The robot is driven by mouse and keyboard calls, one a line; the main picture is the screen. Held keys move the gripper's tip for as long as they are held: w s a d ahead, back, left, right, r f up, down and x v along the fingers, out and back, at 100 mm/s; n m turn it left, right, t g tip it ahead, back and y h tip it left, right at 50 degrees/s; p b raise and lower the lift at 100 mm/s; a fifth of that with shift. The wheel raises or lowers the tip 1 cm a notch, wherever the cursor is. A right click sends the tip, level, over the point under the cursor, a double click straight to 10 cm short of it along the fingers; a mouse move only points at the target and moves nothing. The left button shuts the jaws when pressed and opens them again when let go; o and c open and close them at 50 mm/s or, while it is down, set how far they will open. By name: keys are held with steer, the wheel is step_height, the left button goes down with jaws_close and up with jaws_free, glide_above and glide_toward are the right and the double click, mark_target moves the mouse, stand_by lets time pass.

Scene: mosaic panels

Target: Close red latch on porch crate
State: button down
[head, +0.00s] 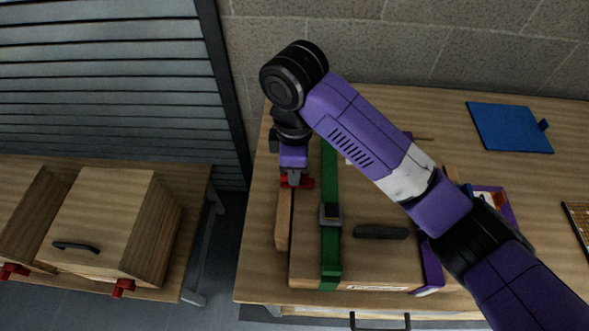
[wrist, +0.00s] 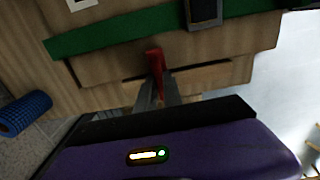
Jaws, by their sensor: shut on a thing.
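The wooden crate (head: 375,268) lies on the right-hand table with a green strap (head: 331,245) around it; a dark buckle (head: 331,214) sits on the strap. The red latch (head: 304,183) is at the crate's left side, partly hidden by my gripper. In the wrist view the red latch (wrist: 154,60) stands up between my fingertips, against the crate's edge beside the green strap (wrist: 110,35). My gripper (wrist: 158,88) is shut on the red latch. The arm hides part of the crate's far side. I cannot tell how far the latch is turned.
Another wooden crate (head: 100,225) with a black handle and red latches stands on a lower table at left, across a gap. A blue panel (head: 508,127) lies at the back right. A dark handle (head: 381,232) is on the strapped crate's top. A block wall stands behind.

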steer(key=shift+r, duration=0.1)
steer(key=c, duration=1.5)
jaws_free()
steer(key=shift+r+p, duration=0.3)
steer(key=shift+r, duration=3.55)
